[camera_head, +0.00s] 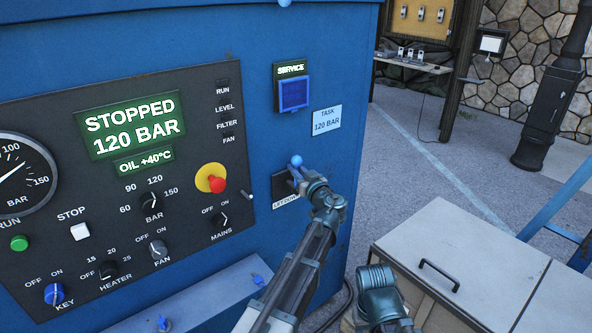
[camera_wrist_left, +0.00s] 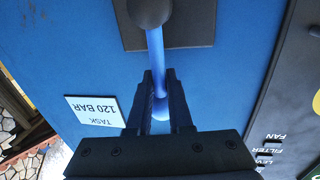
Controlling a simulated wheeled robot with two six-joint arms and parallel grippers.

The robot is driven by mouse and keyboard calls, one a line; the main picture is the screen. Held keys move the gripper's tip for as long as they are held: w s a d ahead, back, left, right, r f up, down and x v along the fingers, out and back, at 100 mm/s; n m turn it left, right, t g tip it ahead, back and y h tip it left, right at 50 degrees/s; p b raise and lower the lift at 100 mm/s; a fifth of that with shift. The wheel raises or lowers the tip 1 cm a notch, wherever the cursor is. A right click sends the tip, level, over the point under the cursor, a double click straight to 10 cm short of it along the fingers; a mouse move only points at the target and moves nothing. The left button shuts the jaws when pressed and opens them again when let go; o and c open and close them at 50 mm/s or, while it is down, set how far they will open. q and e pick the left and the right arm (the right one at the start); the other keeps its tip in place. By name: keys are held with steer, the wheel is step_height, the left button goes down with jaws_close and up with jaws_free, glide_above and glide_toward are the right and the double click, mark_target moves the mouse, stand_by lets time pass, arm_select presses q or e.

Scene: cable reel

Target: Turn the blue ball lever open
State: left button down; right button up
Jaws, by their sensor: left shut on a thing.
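The blue ball lever (camera_wrist_left: 155,50) runs from a dark round hub (camera_wrist_left: 152,12) on a dark square plate, with its ball end (camera_wrist_left: 160,104) between my fingers. My left gripper (camera_wrist_left: 161,92) is shut on it close to the ball. My gripper and wrist cover most of the lever there. The right gripper is not in view.
The black control panel (camera_head: 190,100) with a display reading STOPPED 120 BAR, a gauge, knobs and a red button (camera_head: 217,185) lies left of the lever. A TASK 120 BAR sign (camera_head: 327,120) is above right. A grey cabinet (camera_head: 440,225) stands at the right.

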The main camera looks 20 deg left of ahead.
arm_select(q)
steer(key=shift+w+d+m, duration=0.45)
steer(key=shift+w+m, duration=0.05)
steer(key=shift+m, duration=0.4)
steer(key=w+d+f+m+g+b, duration=0.3)
steer(key=f+m, duration=0.4)
steer(key=m, duration=0.6)
steer(key=shift+w+d+f+m+g+y+b, duration=0.3)
steer(key=shift+w+d+f+g, duration=0.1)
steer(key=shift+w, duration=0.5)
steer(key=shift+s, duration=0.1)
steer(key=c, duration=0.8)
jaws_free()
steer(key=shift+c, duration=0.2)
